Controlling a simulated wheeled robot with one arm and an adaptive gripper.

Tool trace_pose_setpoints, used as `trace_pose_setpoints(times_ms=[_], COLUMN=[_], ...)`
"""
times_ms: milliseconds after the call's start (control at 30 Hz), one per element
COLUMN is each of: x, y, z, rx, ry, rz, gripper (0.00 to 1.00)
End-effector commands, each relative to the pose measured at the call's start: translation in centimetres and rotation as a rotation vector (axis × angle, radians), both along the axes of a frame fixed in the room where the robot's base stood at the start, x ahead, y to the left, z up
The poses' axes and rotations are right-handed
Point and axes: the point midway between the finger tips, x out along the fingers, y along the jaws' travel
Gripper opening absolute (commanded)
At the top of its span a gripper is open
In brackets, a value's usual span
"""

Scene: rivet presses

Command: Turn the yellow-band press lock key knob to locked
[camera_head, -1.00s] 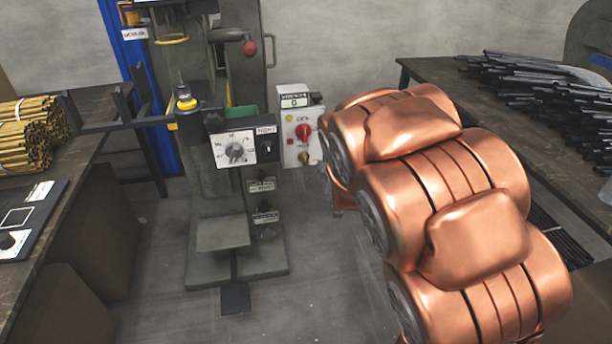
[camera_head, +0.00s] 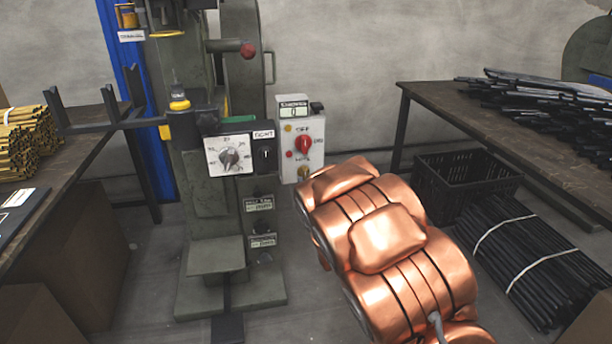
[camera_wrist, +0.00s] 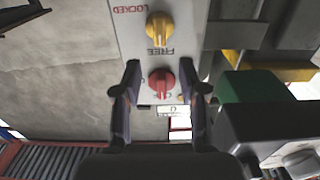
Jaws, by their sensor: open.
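The green-grey press (camera_head: 207,205) stands at centre left in the head view, with a yellow band (camera_head: 180,104) on its column. A pale control box (camera_head: 291,163) beside it carries a red knob (camera_head: 303,145) and a yellow knob (camera_head: 304,172) low down. The wrist view shows the box upside down: the yellow knob (camera_wrist: 159,27) sits between red LOCKED and dark FREE lettering.
A dial panel (camera_head: 229,156) is on the press front, left of the box. A bench (camera_head: 440,97) with black rods stands right, with a black crate (camera_head: 465,180) and a rod bundle (camera_head: 525,255) below. Another bench (camera_head: 60,170) with yellow rods stands left.

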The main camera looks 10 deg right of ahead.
Motion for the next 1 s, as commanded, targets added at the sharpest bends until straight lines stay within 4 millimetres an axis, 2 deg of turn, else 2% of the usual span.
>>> trace_pose_setpoints(times_ms=[500, 700, 933, 1000], x=[5.4, 6.3, 6.4, 6.4], y=[0.0, 0.0, 0.0, 0.0], z=[-0.1, 0.0, 0.0, 0.0], rx=[0.001, 0.0, 0.0, 0.0], ry=[-0.002, 0.001, 0.002, 0.002], rz=[0.0, 0.0, 0.0, 0.0], gripper=[0.42, 0.42, 0.42, 0.36])
